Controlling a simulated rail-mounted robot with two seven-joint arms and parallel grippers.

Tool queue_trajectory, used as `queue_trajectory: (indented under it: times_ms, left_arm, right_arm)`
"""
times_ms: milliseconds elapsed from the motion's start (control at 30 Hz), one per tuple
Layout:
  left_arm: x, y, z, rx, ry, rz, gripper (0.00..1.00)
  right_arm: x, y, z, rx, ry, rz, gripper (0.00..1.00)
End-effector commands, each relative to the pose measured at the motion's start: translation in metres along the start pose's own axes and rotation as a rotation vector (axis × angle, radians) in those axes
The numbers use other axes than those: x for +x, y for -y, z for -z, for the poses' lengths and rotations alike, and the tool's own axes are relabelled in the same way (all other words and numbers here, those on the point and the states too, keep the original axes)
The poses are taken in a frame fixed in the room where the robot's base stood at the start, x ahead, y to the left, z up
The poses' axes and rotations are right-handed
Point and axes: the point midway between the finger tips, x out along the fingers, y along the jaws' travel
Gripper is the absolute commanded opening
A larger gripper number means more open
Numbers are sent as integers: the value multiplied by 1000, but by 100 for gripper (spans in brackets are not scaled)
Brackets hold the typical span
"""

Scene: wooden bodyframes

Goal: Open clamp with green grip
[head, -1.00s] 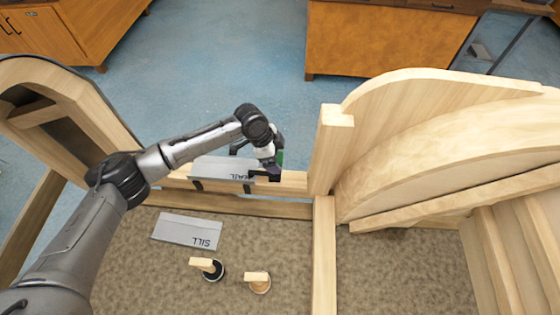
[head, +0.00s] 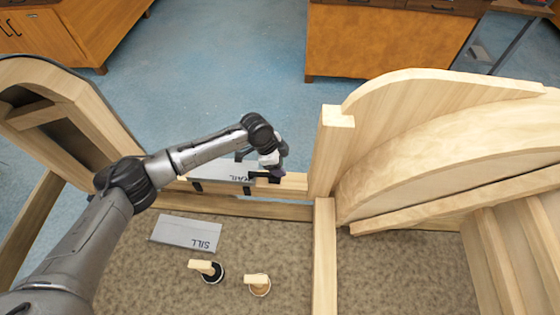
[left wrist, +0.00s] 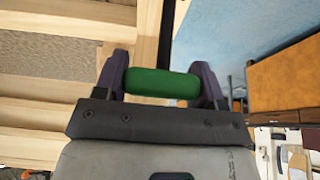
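The clamp's green grip (left wrist: 160,84) is a short green cylinder in the left wrist view. A dark bar (left wrist: 166,35) runs up behind it. My left gripper (left wrist: 161,82) has one finger at each end of the grip, which fills the gap, so it looks shut on it. In the head view my left gripper (head: 271,164) is over the wooden rail, just left of the upright post, and hides the green grip. A dark part of the clamp (head: 268,176) shows below the gripper at the rail. My right gripper is not in view.
A grey plate marked RAIL (head: 220,171) stands against the rail (head: 294,183). A grey SILL plate (head: 186,233) lies below. Two round pieces with wooden blocks (head: 213,273) (head: 260,290) are near the bottom. A wooden post (head: 329,150) rises close on the right.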

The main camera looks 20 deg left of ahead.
Motion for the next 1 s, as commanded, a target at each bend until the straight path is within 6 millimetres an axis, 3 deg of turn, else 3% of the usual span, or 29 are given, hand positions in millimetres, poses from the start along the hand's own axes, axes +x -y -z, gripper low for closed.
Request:
queue_trajectory:
  times_ms: [67, 400, 667, 1000]
  left_arm:
    - [0, 0, 0, 0, 0, 0, 54]
    - [0, 0, 0, 0, 0, 0, 21]
    - [0, 0, 5, 1, 40, -2, 21]
    - [16, -1, 21, 1, 267, -3, 21]
  right_arm:
    - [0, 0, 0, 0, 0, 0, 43]
    - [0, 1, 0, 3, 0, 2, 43]
    - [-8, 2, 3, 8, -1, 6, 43]
    - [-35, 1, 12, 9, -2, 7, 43]
